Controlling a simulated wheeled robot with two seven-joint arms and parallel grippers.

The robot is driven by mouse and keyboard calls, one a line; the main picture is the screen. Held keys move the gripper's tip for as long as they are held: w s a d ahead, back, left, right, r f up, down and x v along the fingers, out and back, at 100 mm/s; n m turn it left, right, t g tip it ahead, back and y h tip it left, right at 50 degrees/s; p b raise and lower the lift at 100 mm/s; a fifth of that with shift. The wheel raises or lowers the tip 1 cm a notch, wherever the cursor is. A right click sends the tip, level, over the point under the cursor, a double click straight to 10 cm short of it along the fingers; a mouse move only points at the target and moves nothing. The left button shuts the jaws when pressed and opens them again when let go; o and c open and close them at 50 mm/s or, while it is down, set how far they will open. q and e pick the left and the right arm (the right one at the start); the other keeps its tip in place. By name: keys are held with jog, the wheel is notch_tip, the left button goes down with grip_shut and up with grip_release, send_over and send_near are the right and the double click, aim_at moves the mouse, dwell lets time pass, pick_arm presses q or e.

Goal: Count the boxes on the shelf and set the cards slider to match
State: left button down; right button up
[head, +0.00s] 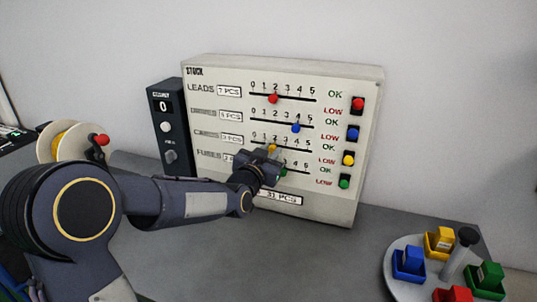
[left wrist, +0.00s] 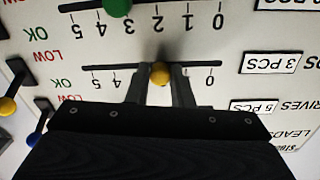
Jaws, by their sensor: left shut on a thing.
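The cream stock panel (head: 215,75) stands on the grey table with rows of sliders, each on a 0 to 5 scale. The yellow knob of the cards slider (head: 272,147) also shows upside down in the left wrist view (left wrist: 160,73), at about the 2 mark. My left gripper (head: 268,158) is shut on this knob, one finger on each side. It hides part of the cards and fuses rows. The red leads knob (head: 273,98) is near 2 and the blue drives knob (head: 296,128) is near 4. The green fuses knob (head: 283,173) is partly hidden. No shelf is clearly identifiable.
A round grey tray (head: 397,287) at the lower right carries blue, yellow, green and red bins with small boxes. A dark unit (head: 168,130) showing 0 stands left of the panel. The table between panel and tray is clear.

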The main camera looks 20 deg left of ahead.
pick_arm(q)
jog(key=c, duration=1.3)
grip_release()
jog(key=s+b, duration=0.1)
jog(key=s, duration=0.6)
jog(key=shift+s+b, duration=0.35)
jog(key=shift+s, duration=0.05)
jog(key=s+d+f+n+g+h, duration=0.1)
jog(key=s+f+g, duration=0.3)
jog(key=s, duration=0.5)
jog(key=s+d+f+n+g+h, duration=0.1)
jog(key=s+f+g, duration=0.3)
jog(key=s, duration=0.6)
jog(key=s+d+f+n+g+h, duration=0.1)
jog(key=s+d+f+g, duration=0.2)
jog(key=s+f, duration=0.3)
jog(key=shift+s+d+f+n+g+h, duration=0.15)
jog(key=shift+s+g, duration=0.1)
jog(key=shift+s, duration=0.5)
jog(key=shift+s+r+n+g+h, duration=0.1)
jog(key=shift+s+g, duration=0.1)
jog(key=shift+s, duration=0.5)
jog(key=shift+s+d+f+n+g+h, duration=0.15)
jog(key=shift+s+g, duration=0.1)
jog(key=shift+s, duration=0.5)
